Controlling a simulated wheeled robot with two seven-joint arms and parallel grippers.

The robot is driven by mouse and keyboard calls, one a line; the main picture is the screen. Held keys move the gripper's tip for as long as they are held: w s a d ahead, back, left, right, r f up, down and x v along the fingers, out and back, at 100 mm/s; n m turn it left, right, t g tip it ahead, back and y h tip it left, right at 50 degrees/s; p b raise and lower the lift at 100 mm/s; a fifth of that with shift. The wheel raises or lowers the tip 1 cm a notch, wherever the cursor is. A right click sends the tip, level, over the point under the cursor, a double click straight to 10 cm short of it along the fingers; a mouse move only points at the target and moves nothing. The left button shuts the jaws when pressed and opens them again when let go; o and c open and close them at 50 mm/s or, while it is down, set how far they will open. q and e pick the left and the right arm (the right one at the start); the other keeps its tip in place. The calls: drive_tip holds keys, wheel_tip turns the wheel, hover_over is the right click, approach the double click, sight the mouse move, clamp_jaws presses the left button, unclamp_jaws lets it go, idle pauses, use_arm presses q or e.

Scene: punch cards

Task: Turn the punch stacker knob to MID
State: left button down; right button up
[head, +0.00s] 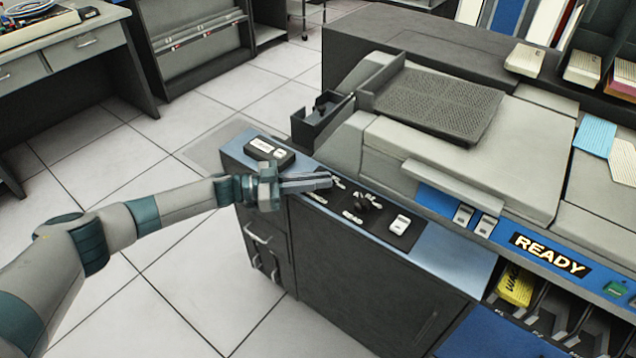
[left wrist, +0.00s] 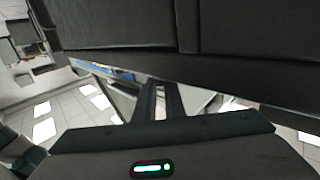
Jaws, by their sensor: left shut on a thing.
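My left gripper (head: 326,182) reaches in from the left over the black control panel (head: 381,231) on the blue-edged machine top. Its fingers are shut at the panel's left end, on a knob that they hide. Small white labels surround this spot, too small to read, so the knob's setting cannot be told. A second black knob (head: 364,201) stands uncovered just right of the fingertips, with its own white labels. In the left wrist view the two fingers (left wrist: 161,88) are close together against dark surfaces, and the knob cannot be made out. My right gripper is not in view.
The grey card hopper (head: 437,100) rises at the back. Floor at left is clear.

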use_arm(q)
drive_tip(key=c, duration=1.8)
unclamp_jaws()
drive_tip(key=shift+c, duration=0.2)
drive_tip(key=shift+a, duration=0.1)
